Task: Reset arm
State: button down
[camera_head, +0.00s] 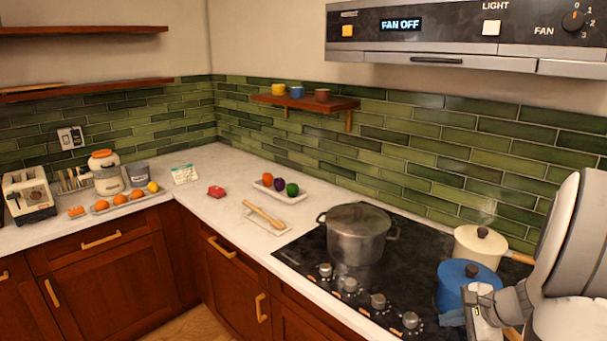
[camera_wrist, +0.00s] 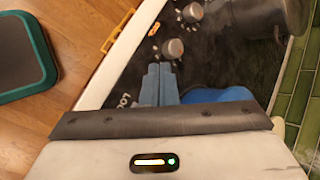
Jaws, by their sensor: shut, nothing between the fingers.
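My gripper (camera_wrist: 159,70) shows in the wrist view as two blue fingers lying side by side, shut with nothing between them. It is over the front of the black cooktop (camera_wrist: 235,65), near the control knobs (camera_wrist: 172,48). In the head view my arm comes in from the right edge, and its end is beside the blue pot (camera_head: 463,274) at the cooktop's front right. The blue pot (camera_wrist: 222,94) is partly hidden behind my gripper's body in the wrist view.
A large lidded steel pot (camera_head: 357,235) and a cream pot (camera_head: 480,245) stand on the cooktop. A range hood (camera_head: 460,45) hangs above. A spoon rest (camera_head: 262,222) and fruit tray (camera_head: 270,190) lie left on the counter. The floor (camera_wrist: 85,30) shows in front.

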jog(key=s+a+r+n+g, duration=0.2)
jog(key=a+r+n, duration=0.15)
jog(key=a, duration=0.35)
jog(key=s+a+r+n+g, duration=0.1)
jog(key=s+a+r+n, duration=0.1)
jog(key=a+n, duration=0.4)
jog(key=s+a+r+n+h, duration=0.4)
jog(key=s+a+n, duration=0.5)
jog(key=s, duration=0.1)
jog(key=shift+w+a, duration=0.1)
